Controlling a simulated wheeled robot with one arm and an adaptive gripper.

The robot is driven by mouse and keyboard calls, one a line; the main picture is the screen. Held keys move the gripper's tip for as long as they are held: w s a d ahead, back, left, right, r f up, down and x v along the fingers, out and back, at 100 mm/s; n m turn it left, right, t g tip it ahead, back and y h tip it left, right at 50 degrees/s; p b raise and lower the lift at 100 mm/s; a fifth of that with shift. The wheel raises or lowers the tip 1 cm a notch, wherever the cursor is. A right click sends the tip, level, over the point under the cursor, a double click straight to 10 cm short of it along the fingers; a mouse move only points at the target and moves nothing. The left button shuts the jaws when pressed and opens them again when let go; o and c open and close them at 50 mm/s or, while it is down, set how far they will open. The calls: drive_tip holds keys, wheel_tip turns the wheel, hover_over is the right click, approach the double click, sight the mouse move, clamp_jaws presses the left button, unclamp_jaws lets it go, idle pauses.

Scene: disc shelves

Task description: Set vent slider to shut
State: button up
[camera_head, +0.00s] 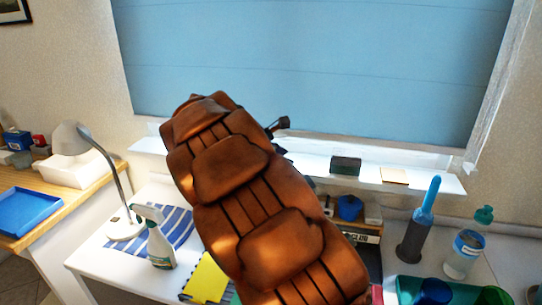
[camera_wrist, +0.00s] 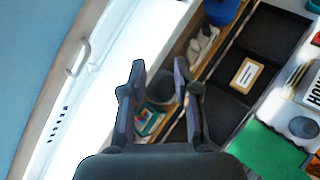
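In the wrist view, a row of small dark slots (camera_wrist: 57,124), which looks like the vent, runs along the white window frame at the left. A pale handle-like piece (camera_wrist: 78,57) sits on the same frame above them. I cannot tell for sure which part is the vent slider, or its setting. My gripper (camera_wrist: 159,72) is open, with its two dark fingers apart and nothing held between them. It is to the right of the slots, apart from them, over the sill edge and a box. In the head view my brown arm hides most of the gripper and part of the window's lower frame.
A blue blind (camera_head: 310,60) covers the window. The white sill (camera_head: 430,182) carries a dark block (camera_head: 345,165) and a tan block (camera_head: 394,175). Below stand a spray bottle (camera_head: 158,240), a blue-handled brush in a holder (camera_head: 418,225) and a clear bottle (camera_head: 465,250). A lamp (camera_head: 75,140) stands left.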

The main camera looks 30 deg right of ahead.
drive_tip(key=w+f+n+t+b, duration=0.1)
drive_tip(key=w+n, duration=0.1)
drive_tip(key=w, duration=0.2)
drive_tip(key=w+f+n+t+h+b, duration=0.1)
drive_tip(key=w+f+n, duration=0.1)
drive_tip(key=w, duration=0.3)
drive_tip(key=w+d+f+n+t+b, duration=0.1)
drive_tip(key=w+n, duration=0.2)
drive_tip(key=w, duration=0.2)
drive_tip(key=shift+w+d+f+n+h, duration=0.1)
drive_tip(key=shift+w+f+n+h, duration=0.15)
drive_tip(key=shift+n+h, duration=0.15)
drive_tip(key=shift+w+d, duration=0.15)
drive_tip(key=x, duration=0.7)
drive_tip(key=shift+w+d, duration=0.1)
clamp_jaws()
